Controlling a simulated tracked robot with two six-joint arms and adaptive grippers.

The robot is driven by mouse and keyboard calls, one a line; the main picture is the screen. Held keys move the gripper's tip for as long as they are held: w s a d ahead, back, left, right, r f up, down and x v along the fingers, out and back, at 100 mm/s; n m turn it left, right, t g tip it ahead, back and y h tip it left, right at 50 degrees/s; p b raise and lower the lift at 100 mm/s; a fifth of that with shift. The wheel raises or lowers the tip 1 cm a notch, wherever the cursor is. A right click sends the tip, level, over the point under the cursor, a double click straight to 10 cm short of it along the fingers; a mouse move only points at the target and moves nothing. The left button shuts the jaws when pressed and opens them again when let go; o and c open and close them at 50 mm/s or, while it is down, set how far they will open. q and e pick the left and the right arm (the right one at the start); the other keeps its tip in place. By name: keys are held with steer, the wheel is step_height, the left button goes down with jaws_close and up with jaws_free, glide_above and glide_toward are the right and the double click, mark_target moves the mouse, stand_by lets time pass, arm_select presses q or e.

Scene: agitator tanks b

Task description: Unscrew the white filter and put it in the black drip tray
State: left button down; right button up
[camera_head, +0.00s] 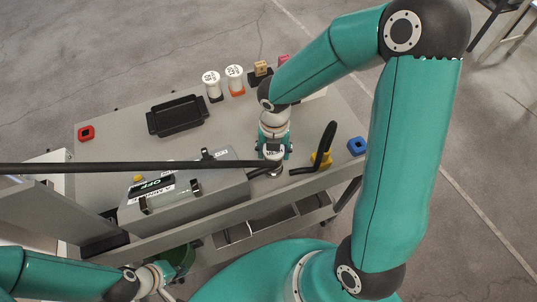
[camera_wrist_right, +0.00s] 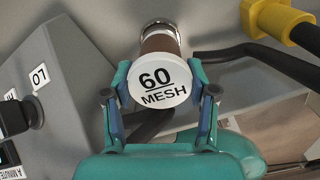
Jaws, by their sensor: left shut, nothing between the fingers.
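The white filter (camera_head: 274,153) has a round white cap marked "60 MESH" and sits at the metal fitting near the bench's front edge. In the right wrist view the white filter (camera_wrist_right: 160,82) shows its cap face, with a brownish body behind it. My right gripper (camera_head: 273,147) has one finger on each side of the cap, and both fingertips meet its edges. The black drip tray (camera_head: 178,115) lies empty on the bench, behind and left of the filter. My left gripper (camera_head: 168,272) is low at the left, shut and empty; its fingertips are hard to make out.
A yellow valve with a black handle (camera_head: 323,150) is close on the right. Red and blue blocks sit at the bench ends.

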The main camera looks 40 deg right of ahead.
steer(key=o, duration=0.5)
steer(key=shift+o, duration=0.2)
steer(key=shift+r, duration=0.1)
step_height(320, 180, up, 2)
steer(key=p, duration=0.2)
steer(key=shift+r+p, duration=0.25)
steer(key=shift+p, duration=0.05)
steer(key=shift+f, duration=0.1)
